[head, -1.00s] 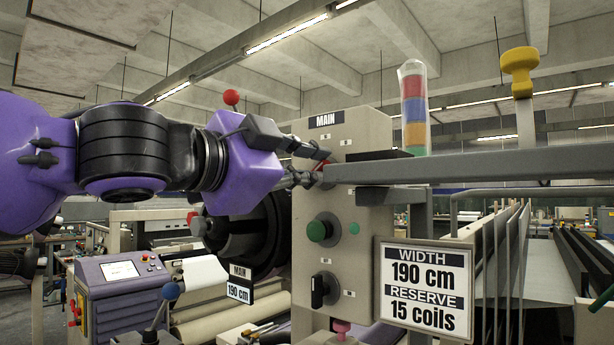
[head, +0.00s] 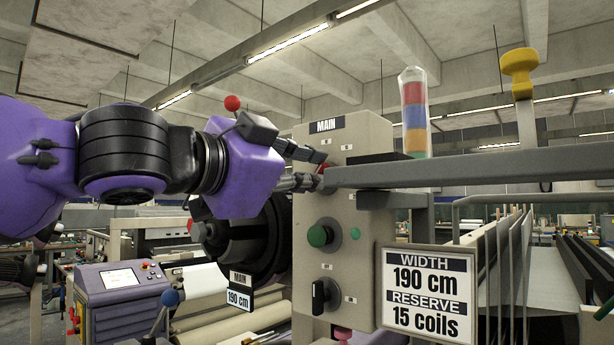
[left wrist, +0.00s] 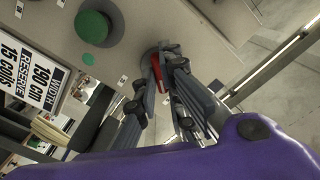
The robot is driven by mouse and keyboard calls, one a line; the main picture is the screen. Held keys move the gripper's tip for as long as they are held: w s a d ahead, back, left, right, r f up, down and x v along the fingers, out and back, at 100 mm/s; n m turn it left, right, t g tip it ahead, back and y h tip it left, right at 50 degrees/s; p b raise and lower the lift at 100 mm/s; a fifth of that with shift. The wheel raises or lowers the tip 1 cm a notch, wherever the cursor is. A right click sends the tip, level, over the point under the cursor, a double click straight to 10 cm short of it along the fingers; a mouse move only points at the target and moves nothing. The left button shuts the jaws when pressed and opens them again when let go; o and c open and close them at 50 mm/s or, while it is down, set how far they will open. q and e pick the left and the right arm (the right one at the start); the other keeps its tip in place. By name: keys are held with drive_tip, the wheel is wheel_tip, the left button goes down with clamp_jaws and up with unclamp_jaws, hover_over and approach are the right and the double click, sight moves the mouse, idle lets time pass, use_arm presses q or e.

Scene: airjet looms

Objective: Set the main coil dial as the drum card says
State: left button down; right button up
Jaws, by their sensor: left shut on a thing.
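A beige control panel (head: 348,215) labelled MAIN carries a red dial (left wrist: 156,72) at the top, a green knob (head: 318,236) in the middle and a black knob (head: 320,296) at the bottom. My left gripper (head: 324,172) is shut on the red dial. Its fingers hide most of the dial and its pointer setting in the head view. The wrist view shows the red part between the fingers. My right gripper is not in view.
A grey beam (head: 470,166) runs close to the right of my left gripper. A striped signal lamp (head: 414,113) stands behind the beam.

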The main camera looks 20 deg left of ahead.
use_arm(q)
drive_tip(key=c, duration=1.8)
unclamp_jaws()
drive_tip(key=shift+c, duration=0.2)
drive_tip(key=v, duration=1.2)
